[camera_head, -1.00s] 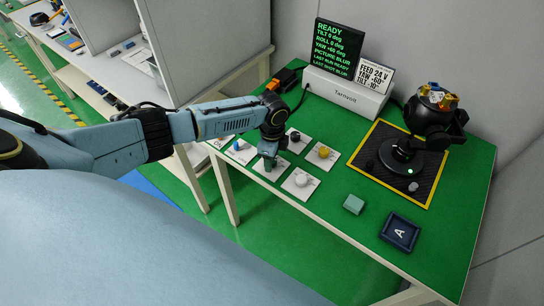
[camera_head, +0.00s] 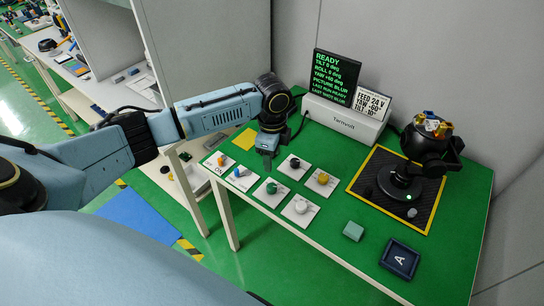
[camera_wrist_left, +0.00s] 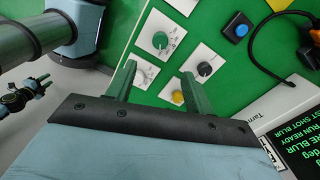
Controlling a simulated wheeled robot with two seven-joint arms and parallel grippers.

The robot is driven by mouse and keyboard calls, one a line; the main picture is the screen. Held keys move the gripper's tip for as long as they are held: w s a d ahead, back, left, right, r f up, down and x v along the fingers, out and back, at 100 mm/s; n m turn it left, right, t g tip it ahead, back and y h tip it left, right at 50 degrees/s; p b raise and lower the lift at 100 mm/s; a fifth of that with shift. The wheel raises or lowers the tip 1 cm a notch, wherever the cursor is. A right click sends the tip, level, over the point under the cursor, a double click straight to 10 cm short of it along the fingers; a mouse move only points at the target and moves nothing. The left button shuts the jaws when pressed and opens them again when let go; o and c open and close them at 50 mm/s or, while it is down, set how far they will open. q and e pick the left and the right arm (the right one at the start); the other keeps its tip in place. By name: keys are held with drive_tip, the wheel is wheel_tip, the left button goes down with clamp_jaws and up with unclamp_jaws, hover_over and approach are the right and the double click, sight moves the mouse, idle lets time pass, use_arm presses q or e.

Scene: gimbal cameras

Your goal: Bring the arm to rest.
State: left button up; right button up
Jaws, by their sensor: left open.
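My left gripper (camera_head: 267,164) hangs above the back-left part of the green bench, fingers pointing down, empty. In the left wrist view its two green fingers (camera_wrist_left: 160,88) stand apart. Below and in front of it is a white card with a green knob (camera_head: 271,187), which also shows in the wrist view (camera_wrist_left: 160,40); the gripper is clear of it. Beside it are a black knob (camera_head: 295,162), a yellow knob (camera_head: 322,178) and a white knob (camera_head: 301,206). A dark gripper-like part at the wrist view's left edge may be my right gripper; its jaws are unclear.
A black gimbal camera (camera_head: 428,138) stands on a yellow-edged mat (camera_head: 432,216) at right. Behind are a lit screen (camera_head: 336,76) and a white box (camera_head: 343,119). A teal block (camera_head: 353,231) and a dark tray (camera_head: 400,258) lie in front.

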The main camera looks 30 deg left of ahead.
idle(0.3)
use_arm(q)
drive_tip(key=s+d+f+n+t+h, duration=0.1)
drive_tip(key=s+d+f+n, duration=0.15)
drive_tip(key=s+d, duration=0.45)
drive_tip(key=s+d+f+n+t+h, duration=0.1)
drive_tip(key=s+d+f, duration=0.2)
drive_tip(key=s+d, duration=0.35)
drive_tip(key=s+a+r+n+t+y, duration=0.25)
drive_tip(key=s+a+n, duration=0.35)
drive_tip(key=s+n, duration=0.55)
wheel_tip(320, 180, down, 24)
drive_tip(key=s+m+g+b, duration=0.2)
drive_tip(key=s+a+f+g+b, duration=0.1)
drive_tip(key=s+a+f+b, duration=0.1)
drive_tip(key=s+f, duration=1.5)
wheel_tip(320, 180, down, 2)
drive_tip(key=shift+s+a+f, duration=0.25)
drive_tip(key=shift+a, duration=0.35)
